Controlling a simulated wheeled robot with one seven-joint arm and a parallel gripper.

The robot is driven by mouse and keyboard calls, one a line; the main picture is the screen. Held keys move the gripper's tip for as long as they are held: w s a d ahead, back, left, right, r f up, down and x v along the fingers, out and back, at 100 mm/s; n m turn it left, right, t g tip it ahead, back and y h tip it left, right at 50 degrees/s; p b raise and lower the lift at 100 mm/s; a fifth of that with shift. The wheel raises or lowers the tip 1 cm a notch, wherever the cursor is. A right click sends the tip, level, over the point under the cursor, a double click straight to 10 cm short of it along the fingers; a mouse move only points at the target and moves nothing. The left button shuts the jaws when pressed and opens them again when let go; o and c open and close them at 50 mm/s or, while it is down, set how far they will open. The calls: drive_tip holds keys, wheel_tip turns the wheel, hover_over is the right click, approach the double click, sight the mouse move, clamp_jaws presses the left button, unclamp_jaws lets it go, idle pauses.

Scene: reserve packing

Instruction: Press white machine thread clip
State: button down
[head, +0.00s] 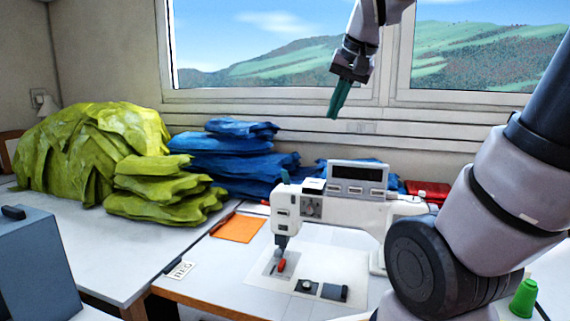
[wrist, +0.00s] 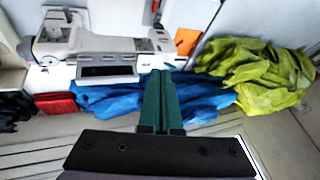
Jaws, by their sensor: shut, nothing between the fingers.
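The white sewing machine (head: 350,211) stands on the table in the head view, its needle end to the left above a pale plate with a small red part (head: 281,266). I cannot clearly single out the thread clip on it. The machine also shows at the top left of the wrist view (wrist: 90,45), where its needle side is partly hidden. My gripper (head: 333,116) has green fingers closed together with nothing between them. It hangs in the air in front of the window, well above the machine. The fingers point up the middle of the wrist view (wrist: 160,75).
Stacked blue bags (head: 235,150) and yellow-green bags (head: 90,145) lie left of and behind the machine. A red item (head: 428,190) lies behind it. An orange sheet (head: 238,228) and a green cone (head: 524,298) are on the table. My arm covers the right side.

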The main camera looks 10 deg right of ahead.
drive_tip(key=w+a+g+h, duration=0.1)
drive_tip(key=w+g, duration=0.1)
drive_tip(key=w, duration=1.4)
drive_tip(key=m+g+h, duration=0.1)
drive_tip(key=h, duration=0.1)
hover_over(286, 177)
wheel_tip(286, 177, down, 9)
drive_tip(key=shift+w, duration=0.45)
drive_tip(key=shift+f, duration=0.15)
wheel_tip(286, 177, down, 11)
drive_tip(key=shift+w+d+r, duration=0.1)
drive_tip(key=shift+w+r, duration=0.05)
drive_tip(key=shift+s+a+f, duration=0.2)
drive_tip(key=shift+s+f, duration=0.15)
drive_tip(key=shift+f, duration=0.05)
